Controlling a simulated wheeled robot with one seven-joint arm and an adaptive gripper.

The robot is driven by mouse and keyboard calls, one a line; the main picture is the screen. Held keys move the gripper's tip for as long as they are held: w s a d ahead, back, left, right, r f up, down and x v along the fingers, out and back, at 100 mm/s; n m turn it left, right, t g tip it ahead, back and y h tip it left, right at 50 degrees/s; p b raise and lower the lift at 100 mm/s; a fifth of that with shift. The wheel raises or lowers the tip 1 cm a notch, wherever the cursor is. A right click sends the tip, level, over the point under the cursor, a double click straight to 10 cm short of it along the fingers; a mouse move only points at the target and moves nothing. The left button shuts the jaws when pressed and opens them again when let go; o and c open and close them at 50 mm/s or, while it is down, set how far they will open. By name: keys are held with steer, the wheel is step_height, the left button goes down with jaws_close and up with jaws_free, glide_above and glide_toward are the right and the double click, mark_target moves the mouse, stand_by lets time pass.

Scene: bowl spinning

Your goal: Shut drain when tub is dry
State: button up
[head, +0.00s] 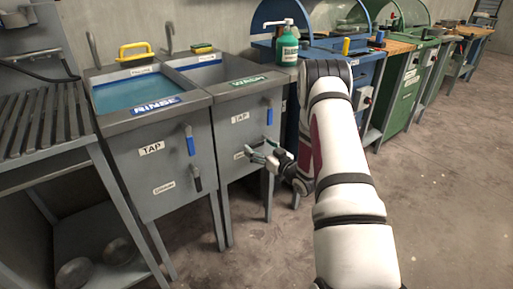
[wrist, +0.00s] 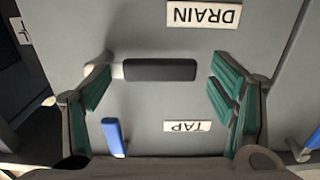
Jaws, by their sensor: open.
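The grey WASH tub (head: 212,72) stands right of the RINSE tub (head: 140,92). The visible part of its basin shows no water; the RINSE basin holds blue water. My gripper (head: 262,156) is at the WASH tub's front panel, beside its DRAIN label. In the upside-down wrist view, the black drain lever (wrist: 160,70) lies horizontal between the spread fingers of my gripper (wrist: 163,85). The fingers are open and apart from the lever's ends. The DRAIN label (wrist: 204,14), the TAP label (wrist: 187,126) and the blue tap lever (wrist: 113,137) also show.
The RINSE tub's blue tap lever (head: 190,140) and black drain lever (head: 196,178) hang vertical. A slatted rack (head: 45,125) stands at left. The floor at right is clear.

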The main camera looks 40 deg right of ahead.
steer(key=shift+w, duration=1.05)
steer(key=c, duration=1.7)
steer(key=shift+a, duration=0.1)
steer(key=shift+c, duration=0.2)
